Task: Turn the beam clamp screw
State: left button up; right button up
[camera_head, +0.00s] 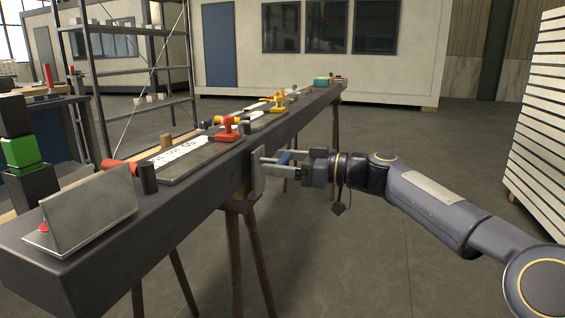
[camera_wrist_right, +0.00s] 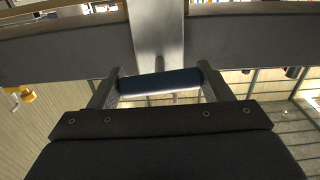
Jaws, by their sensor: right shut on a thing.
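A pale metal clamp body (camera_head: 258,176) sits against the near side of the long dark beam (camera_head: 190,205). In the right wrist view the clamp body (camera_wrist_right: 158,30) crosses the beam's face. A blue cylindrical screw handle (camera_head: 284,157) sticks out from it; it also shows in the right wrist view (camera_wrist_right: 160,81), lying crosswise. My right gripper (camera_head: 272,164) has come in from the right and is shut on the blue handle, one finger at each end in the wrist view (camera_wrist_right: 160,88). My left gripper is out of view.
On the beam top stand a bent metal sheet (camera_head: 92,210), a red clamp (camera_head: 228,128) and yellow clamps (camera_head: 279,104). Wooden trestle legs (camera_head: 236,245) stand below. A white slatted stack (camera_head: 540,130) is at right. The floor between is clear.

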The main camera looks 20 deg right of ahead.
jog(key=o, duration=0.9)
jog(key=shift+d, duration=0.1)
jog(key=v, duration=0.7)
jog(key=shift+s+d+p, duration=0.2)
jog(key=shift+d+p, duration=0.05)
jog(key=shift+p, duration=0.2)
